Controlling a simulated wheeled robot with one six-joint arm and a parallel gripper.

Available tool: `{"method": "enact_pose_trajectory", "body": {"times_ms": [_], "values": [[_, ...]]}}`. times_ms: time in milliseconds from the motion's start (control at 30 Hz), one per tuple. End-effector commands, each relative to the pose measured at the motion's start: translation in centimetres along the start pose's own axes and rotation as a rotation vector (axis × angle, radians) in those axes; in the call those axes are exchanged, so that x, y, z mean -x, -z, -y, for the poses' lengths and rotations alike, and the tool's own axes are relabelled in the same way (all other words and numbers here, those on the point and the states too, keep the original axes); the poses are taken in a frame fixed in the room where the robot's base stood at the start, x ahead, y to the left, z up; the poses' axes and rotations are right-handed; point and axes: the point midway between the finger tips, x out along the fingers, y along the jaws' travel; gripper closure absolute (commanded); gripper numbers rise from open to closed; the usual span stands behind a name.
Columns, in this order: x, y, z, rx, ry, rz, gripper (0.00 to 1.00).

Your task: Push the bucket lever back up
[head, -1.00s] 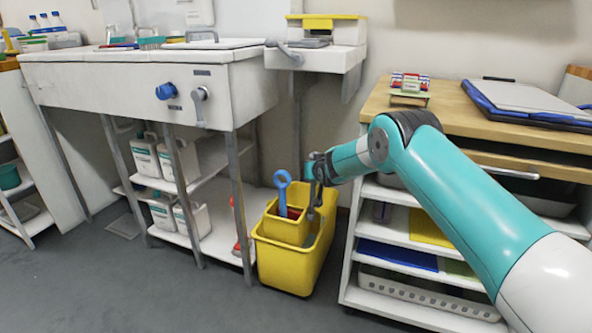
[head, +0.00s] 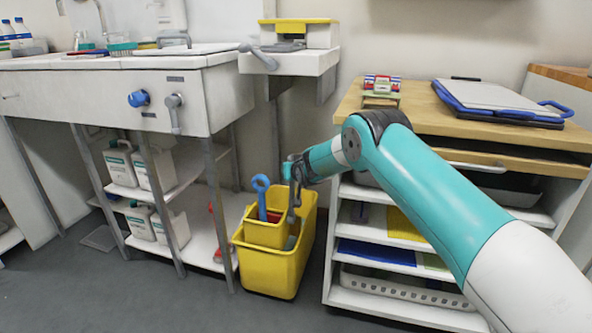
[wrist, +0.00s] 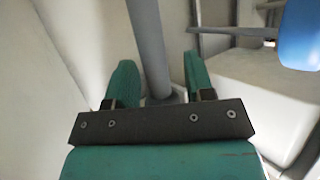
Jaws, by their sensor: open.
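The yellow bucket (head: 272,268) stands on the floor between the sink unit and the shelf trolley. A blue shape (wrist: 301,34) shows at upper right.
The white sink unit (head: 60,95) with its metal legs and canisters (head: 155,168) is close on the left. The wooden-topped trolley (head: 430,128) stands right of the bucket, under my arm. Grey floor (head: 150,305) is clear in front.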

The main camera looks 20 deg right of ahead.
Motion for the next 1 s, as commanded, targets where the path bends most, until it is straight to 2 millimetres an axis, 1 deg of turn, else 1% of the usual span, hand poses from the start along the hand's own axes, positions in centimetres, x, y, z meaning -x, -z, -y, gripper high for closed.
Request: {"method": "enact_pose_trajectory", "body": {"times_ms": [167,267,467,700,800,900,1000], "values": [[1.7,0.2,0.0,0.0,0.0,0.002,0.52],[3.4,0.3,0.1,0.0,0.0,0.002,0.52],[7.5,0.3,0.1,0.001,0.001,0.002,0.52],[12.8,0.3,0.1,0.0,0.001,0.0,0.52],[14.7,0.3,0.1,0.0,0.001,-0.001,0.52],[16.1,0.2,0.1,0.0,0.002,-0.002,0.52],[16.9,0.2,0.1,-0.001,0.002,-0.003,0.52]]}}
